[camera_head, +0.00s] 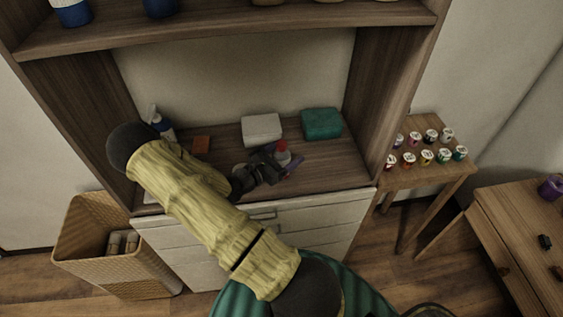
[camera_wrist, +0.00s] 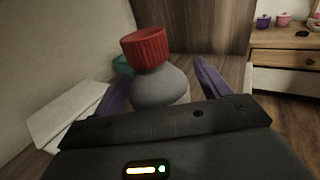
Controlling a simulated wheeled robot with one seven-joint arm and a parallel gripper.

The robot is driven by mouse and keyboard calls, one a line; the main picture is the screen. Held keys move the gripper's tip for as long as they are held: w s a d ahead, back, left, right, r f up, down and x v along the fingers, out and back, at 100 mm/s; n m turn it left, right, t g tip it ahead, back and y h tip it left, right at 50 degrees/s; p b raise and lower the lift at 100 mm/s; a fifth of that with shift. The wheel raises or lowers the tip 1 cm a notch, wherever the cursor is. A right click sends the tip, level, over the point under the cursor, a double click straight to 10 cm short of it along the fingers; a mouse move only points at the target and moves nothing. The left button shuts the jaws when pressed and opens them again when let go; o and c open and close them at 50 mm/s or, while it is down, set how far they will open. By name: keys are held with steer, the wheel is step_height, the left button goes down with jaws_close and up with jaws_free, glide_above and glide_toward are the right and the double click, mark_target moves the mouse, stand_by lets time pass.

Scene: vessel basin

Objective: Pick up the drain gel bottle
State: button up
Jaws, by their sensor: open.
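The drain gel bottle, with a red cap and a rounded grey body, stands on the cabinet's counter. In the wrist view the bottle (camera_wrist: 158,88) rises between the two purple fingers of my gripper (camera_wrist: 161,76), which are apart on either side of it. Its lower part is hidden behind the gripper's dark body. In the head view the bottle's red cap (camera_head: 282,147) shows at my gripper (camera_head: 283,158). My gripper is open; I cannot tell whether a finger touches the bottle.
A white block (camera_head: 262,130) and a green block (camera_head: 321,124) lie behind on the counter (camera_head: 335,168). A shelf (camera_head: 230,33) hangs above; side panels bound the counter.

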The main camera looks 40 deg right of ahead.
steer(key=c, duration=1.2)
steer(key=shift+o, duration=0.2)
steer(key=shift+r, duration=0.15)
step_height(320, 180, up, 10)
steer(key=shift+f+b, duration=0.1)
steer(key=shift+b, duration=0.6)
